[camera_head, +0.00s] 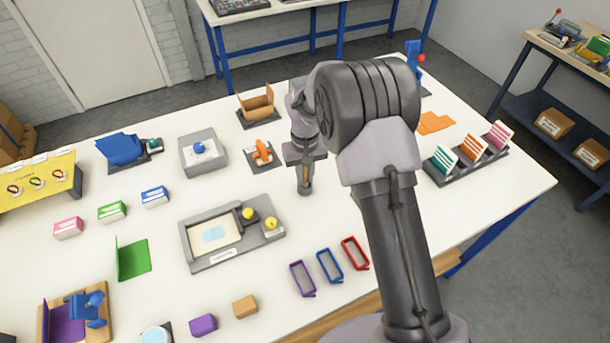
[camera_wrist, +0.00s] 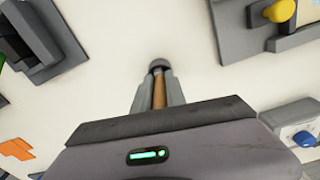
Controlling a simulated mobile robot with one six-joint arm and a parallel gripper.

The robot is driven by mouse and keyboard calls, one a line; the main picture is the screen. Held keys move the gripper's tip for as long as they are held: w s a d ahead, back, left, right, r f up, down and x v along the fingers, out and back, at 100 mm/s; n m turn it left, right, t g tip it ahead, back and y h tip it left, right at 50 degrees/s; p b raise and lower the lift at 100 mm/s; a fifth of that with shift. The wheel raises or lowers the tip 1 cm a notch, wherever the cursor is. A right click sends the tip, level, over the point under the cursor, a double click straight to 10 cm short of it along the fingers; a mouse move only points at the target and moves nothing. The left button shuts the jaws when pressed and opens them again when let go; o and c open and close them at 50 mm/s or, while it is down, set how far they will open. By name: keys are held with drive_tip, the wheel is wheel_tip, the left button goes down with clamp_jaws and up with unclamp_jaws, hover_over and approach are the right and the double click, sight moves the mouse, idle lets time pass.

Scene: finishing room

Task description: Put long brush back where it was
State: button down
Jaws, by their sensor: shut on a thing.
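My gripper (camera_head: 305,188) points down over the white table, near the middle. It is shut on the long brush, whose brown handle (camera_wrist: 159,94) shows between the fingers in the wrist view. A dark round end (camera_wrist: 158,66) shows at the fingertips. In the head view only a small brown part of the brush (camera_head: 305,173) shows; the fingers hide most of it. I cannot tell whether its lower end touches the table. No place marked for the brush can be made out.
A grey tray with yellow knobs (camera_head: 200,265) lies left of my gripper. An orange clamp-like thing (camera_head: 261,155) and an open cardboard box (camera_head: 258,108) stand behind left. Purple, blue and red frames (camera_head: 329,265) lie in front. A card rack (camera_head: 468,165) stands right. Bare table surrounds the gripper.

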drive_tip(key=c, duration=1.4)
unclamp_jaws()
drive_tip(key=shift+f, duration=0.15)
drive_tip(key=shift+o, duration=0.2)
wheel_tip(320, 180, up, 13)
drive_tip(key=p, duration=0.3)
drive_tip(key=s+d+r+m+t+y, duration=0.1)
drive_tip(key=s+d+r+m+t, duration=0.15)
drive_tip(key=s+r, duration=0.6)
drive_tip(key=s+d+r+m+t, duration=0.1)
drive_tip(key=s+d+r+m, duration=0.15)
drive_tip(key=s+r, duration=0.55)
drive_tip(key=s+d+r+m+t+y, duration=0.1)
drive_tip(key=s+d+m+t, duration=0.1)
drive_tip(key=s, duration=1.1)
drive_tip(key=shift+s+d, duration=0.15)
